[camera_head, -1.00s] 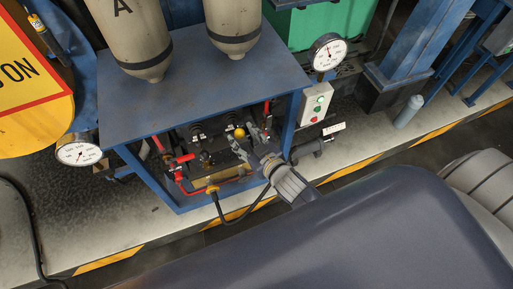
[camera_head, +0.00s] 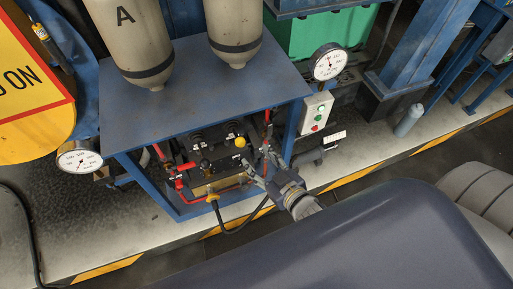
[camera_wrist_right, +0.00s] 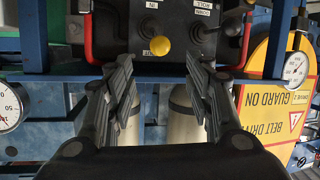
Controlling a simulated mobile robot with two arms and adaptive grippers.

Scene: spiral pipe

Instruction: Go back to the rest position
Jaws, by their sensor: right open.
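My right gripper (camera_head: 257,170) is in front of the blue frame's lower opening, close to the black control panel (camera_head: 220,150). Its two fingers are spread apart with nothing between them. In the right wrist view the open fingers (camera_wrist_right: 160,75) point toward the panel, and a yellow ball knob (camera_wrist_right: 160,45) shows past the gap between them. In the head view the yellow knob (camera_head: 240,142) is above and left of the fingertips, apart from them. My left gripper is not in view.
A blue bench (camera_head: 200,95) carries two beige tanks. Red handles and a hose with a yellow fitting (camera_head: 211,198) lie beside the gripper. A button box (camera_head: 316,113), a right gauge (camera_head: 329,62) and a left gauge (camera_head: 79,158) stand at the sides. The striped floor edge in front is mostly clear.

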